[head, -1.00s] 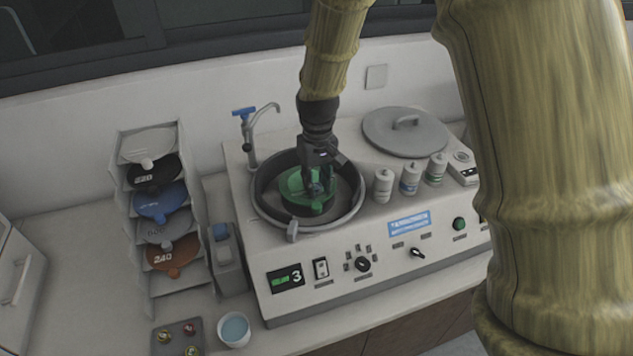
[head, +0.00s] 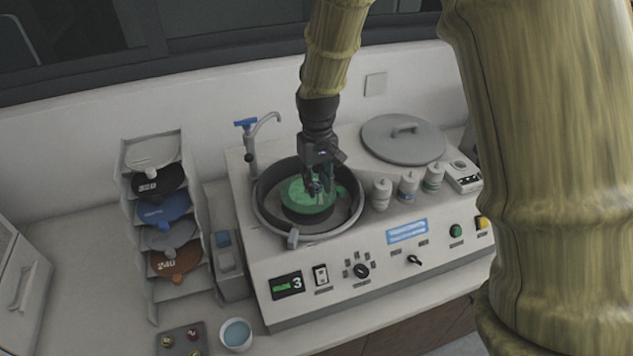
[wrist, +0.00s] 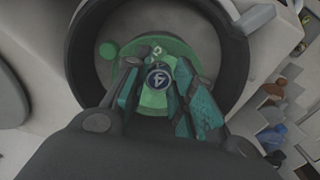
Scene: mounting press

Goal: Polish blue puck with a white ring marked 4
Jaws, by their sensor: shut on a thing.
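The blue puck with a white ring marked 4 (wrist: 158,78) shows in the wrist view between the fingertips of my gripper (wrist: 158,92). My gripper is shut on it, over the green disc (wrist: 180,48) in the round bowl of the machine. In the head view my gripper (head: 318,187) points down into the bowl (head: 262,212), and its fingers hide the puck. The green disc (head: 297,190) lies in the bowl. I cannot tell whether the puck touches the disc.
The polishing machine's front panel (head: 330,300) has a display reading 3. A grey lid (head: 380,140) and several bottles (head: 408,186) stand right of the bowl. A tap (head: 252,140) stands behind it. A rack of discs (head: 165,212), a cup (head: 236,335) and a puck tray (head: 180,342) are left.

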